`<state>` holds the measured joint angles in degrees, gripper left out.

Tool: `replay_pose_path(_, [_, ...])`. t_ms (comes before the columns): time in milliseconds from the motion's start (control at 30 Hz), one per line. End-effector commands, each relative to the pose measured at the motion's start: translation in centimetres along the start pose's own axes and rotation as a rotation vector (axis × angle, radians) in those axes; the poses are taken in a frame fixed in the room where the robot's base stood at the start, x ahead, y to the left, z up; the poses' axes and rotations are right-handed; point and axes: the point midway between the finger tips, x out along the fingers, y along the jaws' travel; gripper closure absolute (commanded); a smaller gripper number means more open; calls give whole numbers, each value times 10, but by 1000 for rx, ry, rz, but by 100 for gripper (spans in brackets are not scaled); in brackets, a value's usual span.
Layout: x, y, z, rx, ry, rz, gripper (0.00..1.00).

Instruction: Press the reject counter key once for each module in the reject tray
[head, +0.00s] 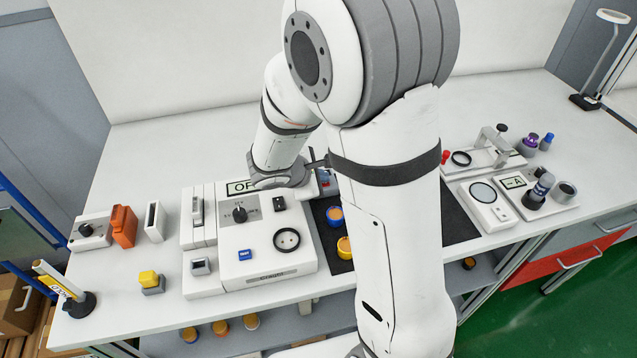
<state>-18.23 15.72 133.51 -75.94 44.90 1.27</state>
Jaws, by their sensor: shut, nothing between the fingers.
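My gripper (319,163) is only partly in view, a dark end piece beyond the wrist. I cannot tell whether this is the reject tray. The reject counter key is not identifiable; a blue key (245,254) and yellow button (148,279) show.
The white panel (237,281) has a dial (240,213), a display and a black ring (286,238). An orange block (123,226) stands at left. Several instruments, including a round-lensed device (484,193), stand at right. Round pieces sit on a lower shelf.

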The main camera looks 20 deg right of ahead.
Motion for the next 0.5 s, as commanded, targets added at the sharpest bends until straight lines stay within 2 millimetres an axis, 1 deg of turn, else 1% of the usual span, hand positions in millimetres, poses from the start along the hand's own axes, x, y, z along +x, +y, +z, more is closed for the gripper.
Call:
replay_pose_path(233, [-1,1,1,0,1,0,100])
replay_pose_path(500, [-11,8,8,1,0,0,100])
